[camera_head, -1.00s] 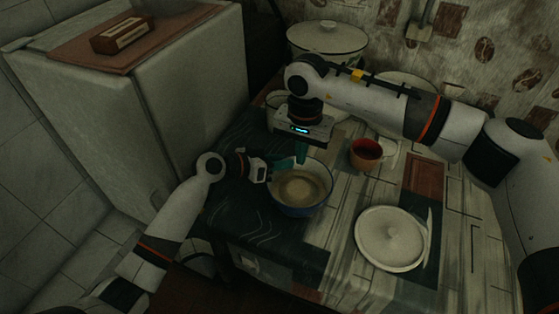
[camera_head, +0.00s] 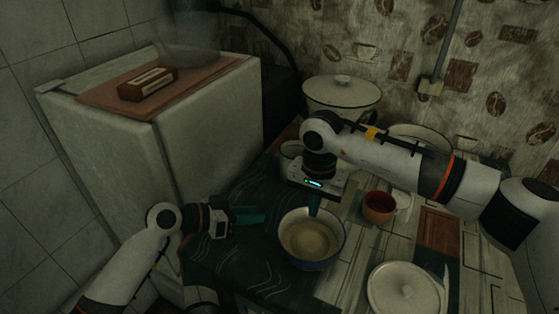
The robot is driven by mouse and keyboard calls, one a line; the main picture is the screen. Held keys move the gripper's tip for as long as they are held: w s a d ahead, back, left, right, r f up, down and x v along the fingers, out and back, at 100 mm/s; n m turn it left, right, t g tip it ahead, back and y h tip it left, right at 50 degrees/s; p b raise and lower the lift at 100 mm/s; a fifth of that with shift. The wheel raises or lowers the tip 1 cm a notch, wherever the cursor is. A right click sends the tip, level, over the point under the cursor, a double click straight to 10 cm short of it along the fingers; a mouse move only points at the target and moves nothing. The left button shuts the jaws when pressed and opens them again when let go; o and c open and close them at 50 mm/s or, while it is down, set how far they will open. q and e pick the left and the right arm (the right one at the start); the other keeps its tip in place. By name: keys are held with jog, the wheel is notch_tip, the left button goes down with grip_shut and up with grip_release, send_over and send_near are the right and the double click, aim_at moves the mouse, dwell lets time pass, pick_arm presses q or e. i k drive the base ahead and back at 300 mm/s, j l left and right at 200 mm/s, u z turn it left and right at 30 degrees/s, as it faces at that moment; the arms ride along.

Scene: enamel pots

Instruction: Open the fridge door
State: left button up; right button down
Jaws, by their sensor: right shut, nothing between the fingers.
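The white fridge (camera_head: 210,130) stands at the left, beside the table, in the head view. Its left face (camera_head: 105,165) and right face both show, with no gap or open door visible; I cannot make out a handle. My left gripper (camera_head: 262,215) is to the right of the fridge, over the dark part of the tablecloth and left of the bowl. Its teal fingers are seen side-on, so their opening is unclear. My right gripper (camera_head: 314,206) points down, shut and empty, at the far rim of the blue-rimmed bowl (camera_head: 312,262).
A brown board (camera_head: 110,97) with a small wooden box (camera_head: 147,84) lies on the fridge. A large lidded pot (camera_head: 342,98), an orange-brown mug (camera_head: 379,208) and a white lidded pot (camera_head: 405,290) crowd the table (camera_head: 240,262). Tiled wall (camera_head: 30,150) bounds the left.

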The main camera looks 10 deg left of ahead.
aim_at(121, 161)
jog(key=k+j, duration=0.15)
jog(key=j, duration=0.15)
jog(key=k+j, duration=0.15)
jog(key=j, duration=0.15)
jog(key=k+j, duration=0.1)
jog(key=j, duration=0.25)
jog(key=k+j, duration=0.15)
jog(key=j, duration=0.15)
